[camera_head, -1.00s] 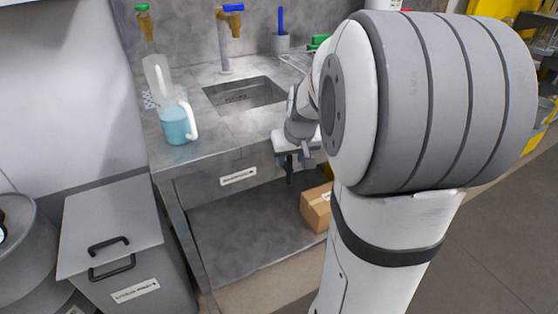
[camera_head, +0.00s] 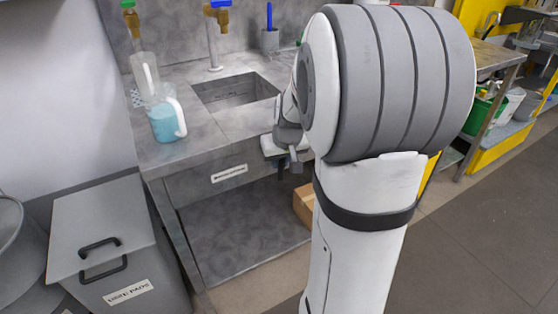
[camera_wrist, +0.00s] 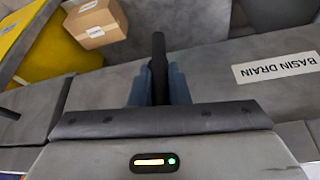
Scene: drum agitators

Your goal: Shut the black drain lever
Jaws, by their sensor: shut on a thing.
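The black drain lever (camera_wrist: 158,52) shows in the wrist view as a dark upright bar between my gripper's two blue-grey fingers. My gripper (camera_wrist: 159,85) is shut on it, and the lever's end sticks out past the fingertips. A "BASIN DRAIN" label (camera_wrist: 277,68) is on the grey front panel to the right of the lever, upside down in this view. In the head view my gripper (camera_head: 283,168) is at the front of the sink bench, right of the label (camera_head: 229,173). My arm hides most of the lever there.
A cardboard box (camera_head: 304,206) lies on the lower shelf (camera_head: 240,235). A grey lidded bin (camera_head: 105,235) stands at left. The floor at right is free.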

